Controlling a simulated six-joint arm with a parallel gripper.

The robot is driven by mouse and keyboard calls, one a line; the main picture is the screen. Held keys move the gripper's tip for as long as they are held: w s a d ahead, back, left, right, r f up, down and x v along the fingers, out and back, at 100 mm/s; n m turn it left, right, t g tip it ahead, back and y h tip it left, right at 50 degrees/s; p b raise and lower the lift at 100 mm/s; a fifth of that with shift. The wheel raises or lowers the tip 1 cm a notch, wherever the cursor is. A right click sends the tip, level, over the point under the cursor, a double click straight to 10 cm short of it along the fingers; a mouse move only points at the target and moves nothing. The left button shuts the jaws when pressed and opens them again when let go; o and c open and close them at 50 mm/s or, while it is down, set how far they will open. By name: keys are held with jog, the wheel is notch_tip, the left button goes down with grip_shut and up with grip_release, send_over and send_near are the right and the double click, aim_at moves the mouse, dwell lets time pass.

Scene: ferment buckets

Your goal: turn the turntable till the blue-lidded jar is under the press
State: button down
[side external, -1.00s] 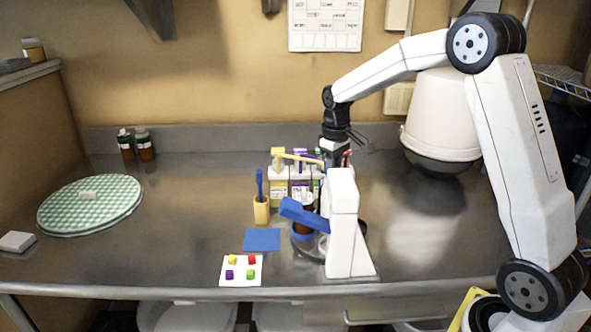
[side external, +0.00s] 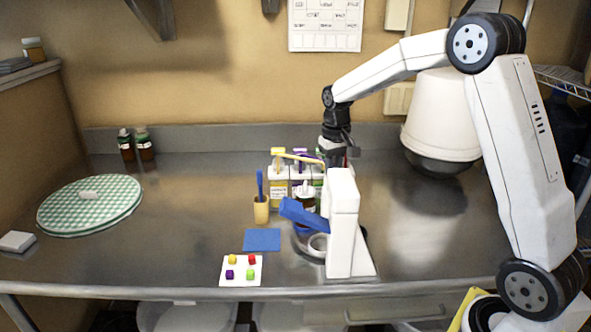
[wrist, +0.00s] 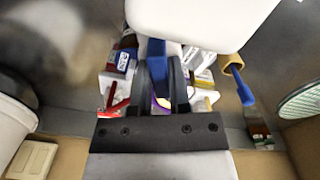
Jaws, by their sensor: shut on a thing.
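The white press (side external: 341,225) stands at the counter's front, with its blue lever (side external: 303,214) pointing left. The turntable (side external: 307,250) is low beside the press, mostly hidden, with a pale ring on it. A brown jar with a white cap (side external: 305,195) shows just behind the lever. I cannot clearly pick out the blue-lidded jar. My gripper (wrist: 161,85) is behind the press, its fingertips hidden in the side view. In the wrist view its dark fingers are close together, with a blue piece (wrist: 157,50) between them; what it belongs to is unclear.
A rack of bottles (side external: 290,178) stands close behind the press. A yellow cup with a blue brush (side external: 261,208), a blue mat (side external: 262,239) and a white card with coloured cubes (side external: 241,271) lie to the left.

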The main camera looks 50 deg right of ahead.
jog(key=shift+w+r+m, duration=0.1)
jog(key=shift+m, duration=3.2)
jog(key=shift+d+m, duration=0.1)
jog(key=shift+m, duration=3.3)
jog(key=c, duration=0.6)
grip_release()
jog(key=shift+r, duration=3.9)
